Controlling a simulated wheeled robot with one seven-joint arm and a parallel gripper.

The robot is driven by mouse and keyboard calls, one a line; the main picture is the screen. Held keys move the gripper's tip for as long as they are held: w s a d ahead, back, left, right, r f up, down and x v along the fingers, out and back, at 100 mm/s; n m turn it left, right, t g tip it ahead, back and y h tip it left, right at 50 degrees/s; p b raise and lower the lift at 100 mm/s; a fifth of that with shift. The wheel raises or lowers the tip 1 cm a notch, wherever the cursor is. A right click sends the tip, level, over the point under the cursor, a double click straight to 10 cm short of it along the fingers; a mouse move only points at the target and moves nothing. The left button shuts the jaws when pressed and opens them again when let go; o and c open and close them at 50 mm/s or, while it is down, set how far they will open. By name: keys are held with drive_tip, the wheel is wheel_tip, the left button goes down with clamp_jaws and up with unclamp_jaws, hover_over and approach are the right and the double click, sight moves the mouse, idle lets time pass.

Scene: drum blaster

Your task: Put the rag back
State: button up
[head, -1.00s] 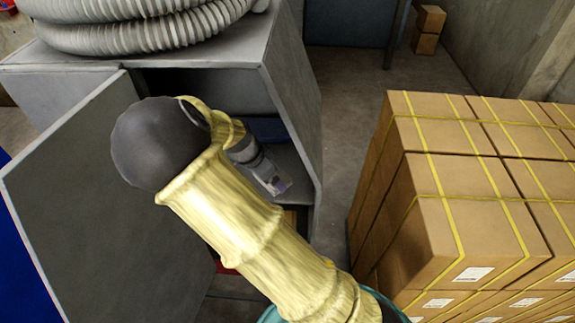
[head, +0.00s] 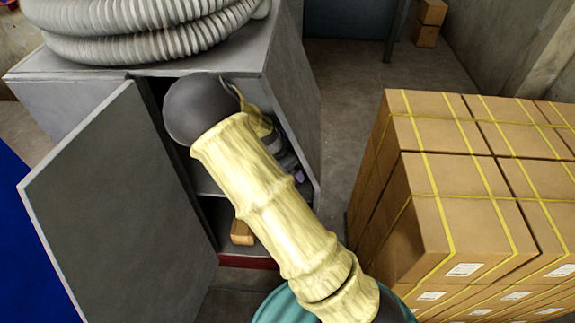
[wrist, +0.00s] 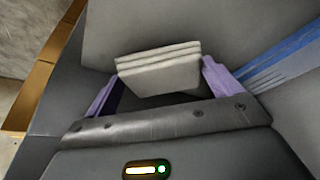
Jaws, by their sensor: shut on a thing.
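A pale grey folded rag (wrist: 160,72) sits between the purple fingers of my gripper (wrist: 160,90) in the wrist view. The gripper is shut on it. In the head view the gripper (head: 297,172) is inside the open grey cabinet (head: 303,100), at the shelf opening by its right wall. My arm hides most of the gripper there, and the rag cannot be made out. A grey surface lies close behind the rag in the wrist view; whether they touch I cannot tell.
A blue striped object (wrist: 285,62) lies right of the gripper in the wrist view. The cabinet door (head: 120,200) stands open at left. A ribbed hose (head: 150,35) lies on top. A wooden block (head: 242,232) sits low inside. Strapped cartons (head: 460,190) stand at right.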

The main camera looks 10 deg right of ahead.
drive_tip(key=shift+w+a+f, duration=0.1)
drive_tip(key=shift+f, duration=0.6)
drive_tip(key=shift+f, duration=0.2)
drive_tip(key=o, duration=0.7)
drive_tip(key=shift+r, duration=0.15)
drive_tip(key=b+v, duration=0.4)
drive_tip(key=v, duration=0.8)
